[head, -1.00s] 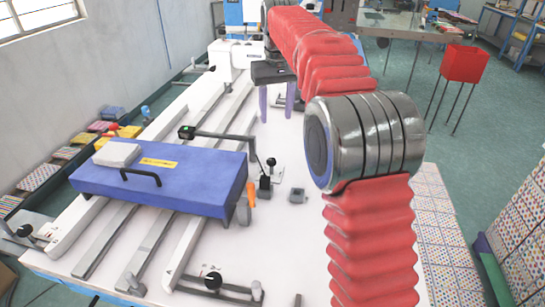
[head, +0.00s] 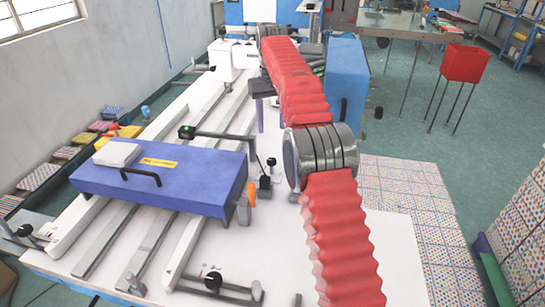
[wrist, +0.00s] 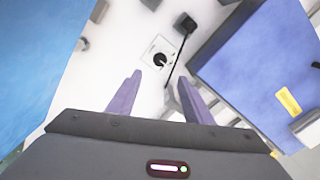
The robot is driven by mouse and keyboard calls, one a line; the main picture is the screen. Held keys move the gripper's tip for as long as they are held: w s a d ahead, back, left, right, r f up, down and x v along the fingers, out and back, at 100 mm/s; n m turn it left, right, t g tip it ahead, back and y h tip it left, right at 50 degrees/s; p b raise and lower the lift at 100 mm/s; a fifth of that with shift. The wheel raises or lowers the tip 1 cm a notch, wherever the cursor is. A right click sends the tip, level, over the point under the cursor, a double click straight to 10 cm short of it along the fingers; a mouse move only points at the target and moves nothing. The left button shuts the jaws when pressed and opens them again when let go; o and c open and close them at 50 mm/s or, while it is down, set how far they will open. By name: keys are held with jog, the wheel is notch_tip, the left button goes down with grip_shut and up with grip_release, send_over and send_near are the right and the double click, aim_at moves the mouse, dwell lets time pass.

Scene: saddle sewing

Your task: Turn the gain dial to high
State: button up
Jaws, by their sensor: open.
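A round black dial (wrist: 160,59) on a small white plate shows in the wrist view, just beyond and between my fingertips. It looks like the gain dial, but its markings are too small to read. My gripper (wrist: 160,79) is open, its two purple fingers apart with nothing between them. It does not touch the dial in the picture. In the head view, my gripper's dark body and one purple finger (head: 261,118) show left of my arm, over the white table. I cannot make out this dial in the head view.
A blue-purple box (head: 165,178) with a black handle and yellow label lies across rails on the left. A taller blue box (head: 345,75) stands behind my arm. A black post (head: 265,188) and a black knob (head: 213,281) are on the white table (head: 400,245).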

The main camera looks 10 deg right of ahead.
aim_at(272, 159)
jog(key=shift+f, duration=0.1)
notch_tip(272, 159, down, 14)
jog(key=shift+r, duration=0.2)
dwell(0.7)
